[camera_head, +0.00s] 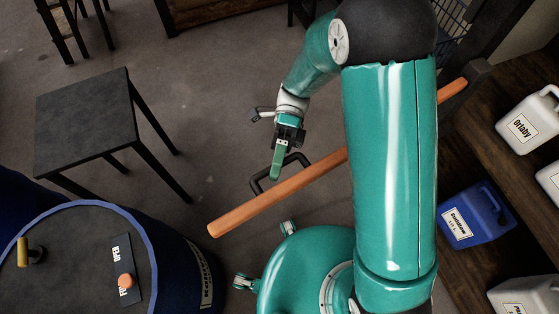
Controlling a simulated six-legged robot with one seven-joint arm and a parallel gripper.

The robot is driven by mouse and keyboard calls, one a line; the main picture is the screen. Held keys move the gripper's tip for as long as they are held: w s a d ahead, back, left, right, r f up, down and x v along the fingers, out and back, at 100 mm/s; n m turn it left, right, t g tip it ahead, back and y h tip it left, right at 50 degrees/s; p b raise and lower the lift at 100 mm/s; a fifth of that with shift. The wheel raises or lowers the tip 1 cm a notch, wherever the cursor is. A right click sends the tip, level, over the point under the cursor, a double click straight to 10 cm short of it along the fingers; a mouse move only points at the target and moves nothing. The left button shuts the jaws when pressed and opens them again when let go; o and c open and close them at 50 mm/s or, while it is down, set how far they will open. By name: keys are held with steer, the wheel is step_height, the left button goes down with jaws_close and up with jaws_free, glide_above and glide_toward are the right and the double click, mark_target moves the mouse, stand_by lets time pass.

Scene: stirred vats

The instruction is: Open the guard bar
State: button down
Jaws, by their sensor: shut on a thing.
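The guard bar (255,208) is a long orange bar. It runs slantwise from the lower left, behind my arm, to a dark post at the upper right. A black loop handle (297,157) stands out from its upper side. My gripper (276,174) is at this handle, with its green fingers shut on it. My upper arm hides the middle of the bar. The bar's left end is free in the air, short of the blue vat (150,231).
The vat's dark lid carries a wooden handle (23,252) and an orange knob (126,281). A black table (85,118) stands at left. Shelves at right hold white jugs (527,125) and a blue jug (476,216). The floor between table and bar is clear.

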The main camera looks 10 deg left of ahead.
steer(key=c, duration=1.4)
jaws_free()
steer(key=shift+s+a, duration=0.1)
steer(key=shift+o, duration=0.2)
steer(key=shift+w, duration=0.2)
steer(key=w+r, duration=0.2)
steer(key=w, duration=1.1)
steer(key=shift+w, duration=0.2)
